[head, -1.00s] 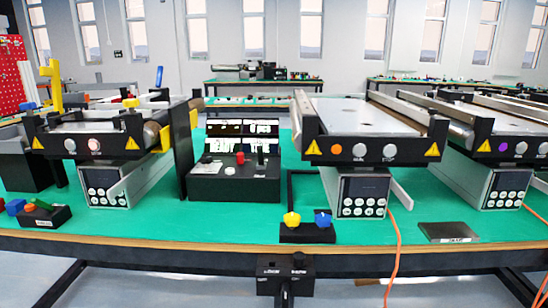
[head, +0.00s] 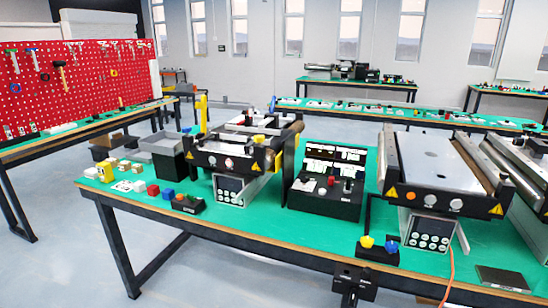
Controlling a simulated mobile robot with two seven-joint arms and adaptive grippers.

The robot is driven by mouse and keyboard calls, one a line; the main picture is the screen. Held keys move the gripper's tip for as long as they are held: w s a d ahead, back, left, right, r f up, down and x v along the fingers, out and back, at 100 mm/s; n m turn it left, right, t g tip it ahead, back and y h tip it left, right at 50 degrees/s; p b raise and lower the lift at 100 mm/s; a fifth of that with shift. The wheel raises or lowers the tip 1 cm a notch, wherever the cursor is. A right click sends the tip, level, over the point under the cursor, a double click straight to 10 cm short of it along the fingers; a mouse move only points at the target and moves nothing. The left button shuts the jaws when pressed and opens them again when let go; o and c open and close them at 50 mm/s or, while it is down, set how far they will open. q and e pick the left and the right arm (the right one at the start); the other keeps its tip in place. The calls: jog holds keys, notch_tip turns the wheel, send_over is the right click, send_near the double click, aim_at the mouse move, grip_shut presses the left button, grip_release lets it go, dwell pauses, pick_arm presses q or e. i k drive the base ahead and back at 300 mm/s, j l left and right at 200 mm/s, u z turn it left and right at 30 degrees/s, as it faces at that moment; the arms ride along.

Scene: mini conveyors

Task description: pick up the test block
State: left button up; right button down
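No label that I can read names the test block, so I cannot tell for sure which object it is. A row of small blocks lies at the left end of the green table (head: 330,222) in the head view. Among them are a yellow block (head: 107,172), a red block (head: 153,190) and a blue block (head: 168,194). A flat dark grey block (head: 503,279) lies alone near the front edge at the far right.
Two mini conveyors, left (head: 235,160) and right (head: 440,165), stand on the table with a black control panel (head: 325,197) between them. A grey bin (head: 163,152) is behind the blocks. A red tool board (head: 75,85) stands at the left. Floor is open at front left.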

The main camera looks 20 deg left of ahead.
aim_at(153, 190)
jog(key=u, duration=1.45)
jog(key=i+j+z, duration=0.15)
jog(key=z, duration=0.35)
jog(key=i+j+z, duration=0.15)
jog(key=z, duration=0.35)
jog(key=i+j+z, duration=0.1)
jog(key=j, duration=0.25)
jog(key=i+j+z, duration=0.15)
jog(key=j, duration=0.2)
jog(key=i+j+z, duration=0.1)
jog(key=j, duration=0.2)
jog(key=i+j, duration=0.1)
jog(key=j, duration=0.4)
jog(key=i+j+z, duration=0.1)
jog(key=j, duration=0.4)
